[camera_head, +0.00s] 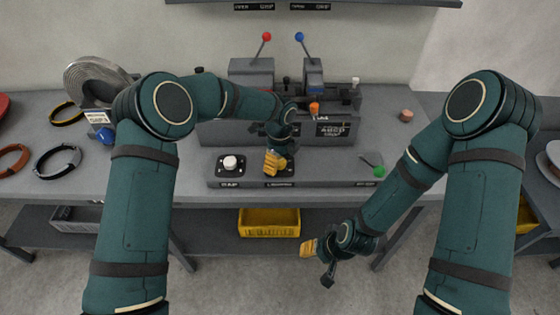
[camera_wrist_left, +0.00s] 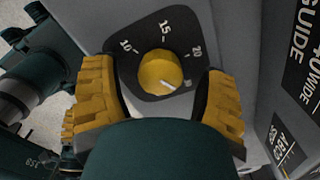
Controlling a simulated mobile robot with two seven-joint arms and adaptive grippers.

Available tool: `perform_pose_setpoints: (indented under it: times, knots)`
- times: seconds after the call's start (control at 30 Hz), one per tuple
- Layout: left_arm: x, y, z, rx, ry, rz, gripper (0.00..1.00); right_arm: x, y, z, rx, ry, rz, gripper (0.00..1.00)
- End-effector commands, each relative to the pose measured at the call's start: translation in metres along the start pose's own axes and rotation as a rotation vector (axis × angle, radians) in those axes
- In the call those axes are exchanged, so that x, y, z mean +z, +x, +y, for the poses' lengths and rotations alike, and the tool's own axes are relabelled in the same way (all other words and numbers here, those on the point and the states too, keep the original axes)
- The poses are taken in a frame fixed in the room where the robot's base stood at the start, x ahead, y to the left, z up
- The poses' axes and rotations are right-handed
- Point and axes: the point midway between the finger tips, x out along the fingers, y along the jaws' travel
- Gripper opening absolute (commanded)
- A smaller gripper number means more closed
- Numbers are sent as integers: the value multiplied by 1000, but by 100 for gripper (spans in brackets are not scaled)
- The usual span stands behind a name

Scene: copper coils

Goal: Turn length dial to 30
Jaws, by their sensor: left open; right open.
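The length dial (camera_wrist_left: 157,72) is a round yellow knob on a dark plate in the left wrist view. The marks 10, 15 and 20 are readable around it. Its white pointer aims to the lower right, towards a mark too small to read. My left gripper (camera_wrist_left: 160,98) is open, with one yellow-padded finger on each side of the knob; I cannot tell if they touch it. In the head view my left gripper (camera_head: 275,161) covers the dial on the front panel (camera_head: 325,178). My right gripper (camera_head: 314,262) is open and empty, low in front of the table.
A white knob (camera_head: 230,162) is left of the dial on the panel, and a green-tipped lever (camera_head: 378,170) is at its right end. The grey machine (camera_head: 250,132) stands behind. A yellow bin (camera_head: 268,222) is below the table. Coils lie at the left.

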Motion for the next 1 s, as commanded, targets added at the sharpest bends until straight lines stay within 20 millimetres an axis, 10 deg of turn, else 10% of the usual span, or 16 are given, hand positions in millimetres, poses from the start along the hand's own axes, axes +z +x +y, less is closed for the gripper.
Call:
perform_pose_setpoints:
  times: [0.6,1.0]
  knots:
    - [-1,-105,0,-2,1,0,72,0,0,0,0,0,0,47]
    - [-1,-116,0,0,1,1,72,0,0,0,0,0,0,47]
